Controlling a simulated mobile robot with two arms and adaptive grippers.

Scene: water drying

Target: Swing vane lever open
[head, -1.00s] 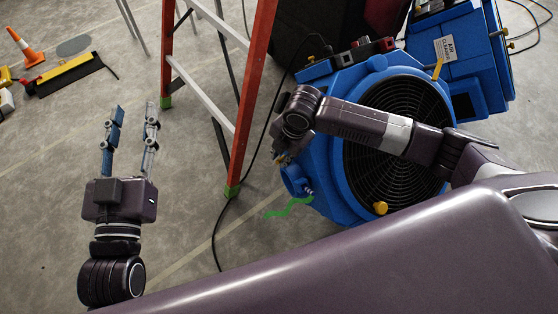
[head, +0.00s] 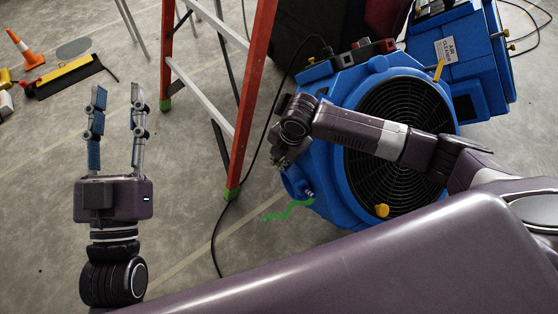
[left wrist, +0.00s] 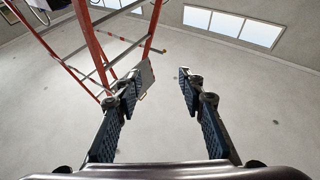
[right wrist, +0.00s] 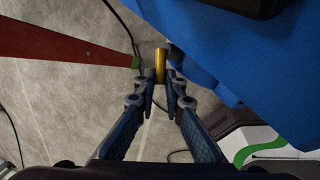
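The blue air mover (head: 335,180) with a round black grille (head: 405,135) stands on the floor, right of centre in the head view. In the right wrist view a yellow cylindrical lever (right wrist: 160,64) sits beside its blue housing (right wrist: 225,45). My right gripper (right wrist: 160,80) has its fingertips closed in on both sides of the lever's lower end, with almost no gap. In the head view my right gripper (head: 282,158) is at the left side of the air mover and mostly hides the lever. My left gripper (head: 117,95) is open and empty; its parted fingers also show in the left wrist view (left wrist: 162,82).
An orange ladder (head: 243,110) stands between my left gripper and the air mover. A green streamer (head: 288,210) lies by the air mover's lower left. A blue air cleaner (head: 455,55) is behind right. A black cable crosses the floor. Open floor surrounds my left gripper.

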